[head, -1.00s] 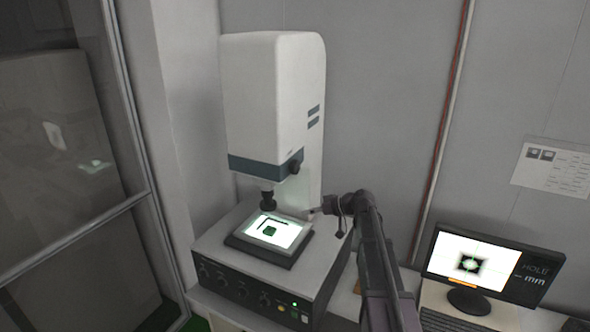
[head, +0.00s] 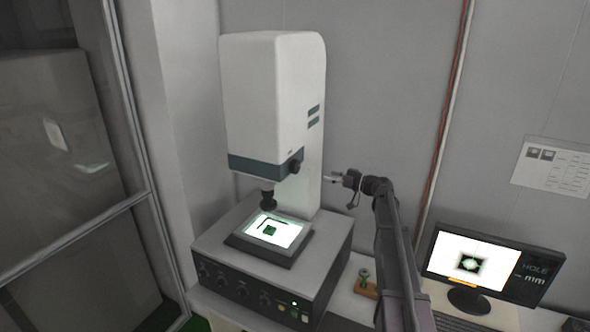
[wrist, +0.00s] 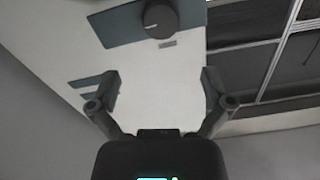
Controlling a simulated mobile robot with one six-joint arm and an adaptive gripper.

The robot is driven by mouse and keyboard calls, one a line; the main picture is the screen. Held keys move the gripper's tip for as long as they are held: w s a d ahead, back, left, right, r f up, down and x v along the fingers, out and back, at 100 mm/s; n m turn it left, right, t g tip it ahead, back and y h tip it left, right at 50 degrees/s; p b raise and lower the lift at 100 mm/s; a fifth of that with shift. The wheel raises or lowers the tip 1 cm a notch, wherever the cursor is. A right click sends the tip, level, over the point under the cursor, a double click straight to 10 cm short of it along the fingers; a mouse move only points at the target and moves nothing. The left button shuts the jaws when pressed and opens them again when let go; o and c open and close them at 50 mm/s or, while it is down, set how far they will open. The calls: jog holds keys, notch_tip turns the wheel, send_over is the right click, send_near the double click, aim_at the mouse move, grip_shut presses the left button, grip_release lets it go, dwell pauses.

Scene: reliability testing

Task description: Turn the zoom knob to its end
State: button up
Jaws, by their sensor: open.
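The zoom knob (head: 296,168) is a small dark round knob on the right side of the white measuring machine's head (head: 270,100), on its blue-grey band. In the wrist view the knob (wrist: 160,19) shows at the top middle, ahead of the fingers, with a pale index mark on its face. My gripper (head: 328,178) is to the right of the knob and slightly lower in the head view, apart from it. In the wrist view my gripper (wrist: 158,88) is open with nothing between its fingers.
Below the head stands a lit stage (head: 268,231) with a dark part on it, on a base with several front knobs. A monitor (head: 485,265) stands at the right. A small orange-brown block with a metal piece (head: 366,285) lies beside the base. The wall is close behind.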

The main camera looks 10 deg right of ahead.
aim_at(298, 168)
jog(key=x, duration=1.3)
jog(key=shift+w+a, duration=0.2)
jog(key=shift+a, duration=0.1)
jog(key=shift+c, duration=0.2)
jog(key=c, duration=0.9)
jog(key=shift+a, duration=0.1)
